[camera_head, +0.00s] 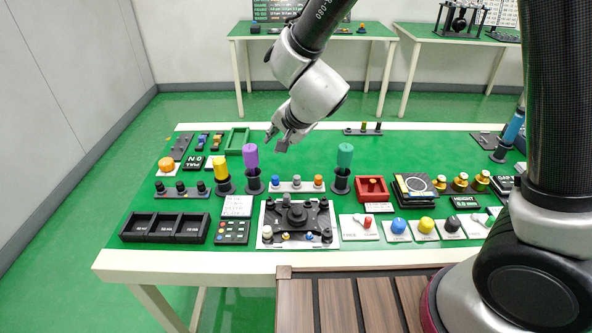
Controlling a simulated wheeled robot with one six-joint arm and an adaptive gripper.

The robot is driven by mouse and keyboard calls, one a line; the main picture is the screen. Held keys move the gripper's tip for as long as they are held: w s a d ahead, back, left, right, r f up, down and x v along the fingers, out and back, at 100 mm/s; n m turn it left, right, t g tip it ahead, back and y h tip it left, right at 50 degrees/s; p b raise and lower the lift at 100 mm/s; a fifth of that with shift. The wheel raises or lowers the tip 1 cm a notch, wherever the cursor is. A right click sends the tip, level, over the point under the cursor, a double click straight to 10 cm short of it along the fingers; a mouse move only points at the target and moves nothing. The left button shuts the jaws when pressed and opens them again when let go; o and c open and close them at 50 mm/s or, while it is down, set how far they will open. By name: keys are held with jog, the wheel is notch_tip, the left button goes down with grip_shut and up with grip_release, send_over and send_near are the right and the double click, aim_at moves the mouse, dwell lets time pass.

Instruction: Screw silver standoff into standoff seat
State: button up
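My gripper (277,141) hangs above the table behind the purple-handled tool, with its fingers apart and nothing visible between them. A black assembly on a white plate (334,234) sits at the table's front middle, with small silver and gold pieces along its front edge. A small silver piece (267,233) stands at its front left. A dark strip at the back (355,133) bears several small upright pieces. Which piece is the silver standoff, and which spot is its seat, is too small to tell.
Yellow (220,169), purple (250,156) and teal (345,156) handled tools stand upright in black holders. A black three-compartment tray (187,239) lies at front left and a red box (362,197) right of the teal tool. Knobs and switches fill the right.

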jog(key=s+f+m+g, duration=0.2)
jog(key=s+m+g, duration=0.1)
jog(key=s+g, duration=0.1)
jog(key=m+g+h, duration=0.1)
jog(key=m+g, duration=0.2)
jog(key=m, duration=0.5)
send_near(287, 195)
jog(key=f, duration=0.1)
jog(key=x, duration=0.8)
jog(key=shift+a+f, duration=0.1)
jog(key=shift+a, duration=0.05)
jog(key=shift+c, duration=0.3)
grip_shut()
